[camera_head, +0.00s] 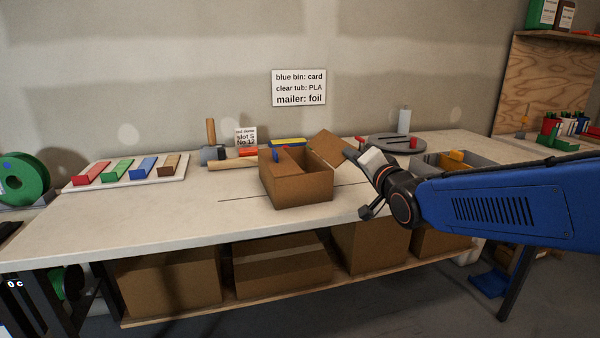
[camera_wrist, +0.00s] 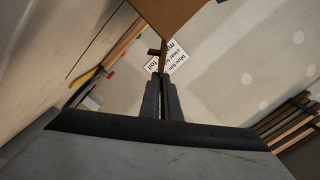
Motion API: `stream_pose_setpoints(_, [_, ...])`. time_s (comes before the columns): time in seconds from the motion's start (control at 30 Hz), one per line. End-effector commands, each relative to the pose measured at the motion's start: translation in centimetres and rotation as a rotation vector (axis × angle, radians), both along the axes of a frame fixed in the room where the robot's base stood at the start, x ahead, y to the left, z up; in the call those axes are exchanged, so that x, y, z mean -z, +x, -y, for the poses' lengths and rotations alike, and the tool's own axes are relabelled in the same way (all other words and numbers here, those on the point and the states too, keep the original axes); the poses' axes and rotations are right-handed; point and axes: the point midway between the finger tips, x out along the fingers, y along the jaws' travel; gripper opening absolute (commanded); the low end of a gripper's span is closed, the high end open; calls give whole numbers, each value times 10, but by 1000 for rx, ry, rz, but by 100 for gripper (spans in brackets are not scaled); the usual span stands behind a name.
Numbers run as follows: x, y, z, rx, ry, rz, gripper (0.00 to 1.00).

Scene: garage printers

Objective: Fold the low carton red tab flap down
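The low brown carton (camera_head: 297,190) stands on the workbench with its top open. One flap (camera_head: 327,150) stands raised and tilted at its right side.
A grey tray (camera_head: 480,160) lies behind my arm, and a grey round plate (camera_head: 397,145) stands behind the gripper. A board with coloured blocks (camera_head: 125,171) is at left. A sign (camera_head: 299,88) hangs on the wall.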

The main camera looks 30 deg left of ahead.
Motion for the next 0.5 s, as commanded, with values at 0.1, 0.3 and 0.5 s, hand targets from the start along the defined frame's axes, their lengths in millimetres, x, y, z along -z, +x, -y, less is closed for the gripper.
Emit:
stream_pose_setpoints(0.1, [0,0,0,1,0,-1,0])
stream_pose_setpoints(0.3, [-2,-2,-2,0,-38,49,0])
stream_pose_setpoints(0.5, [-9,-8,-7,-1,-148,193,0])
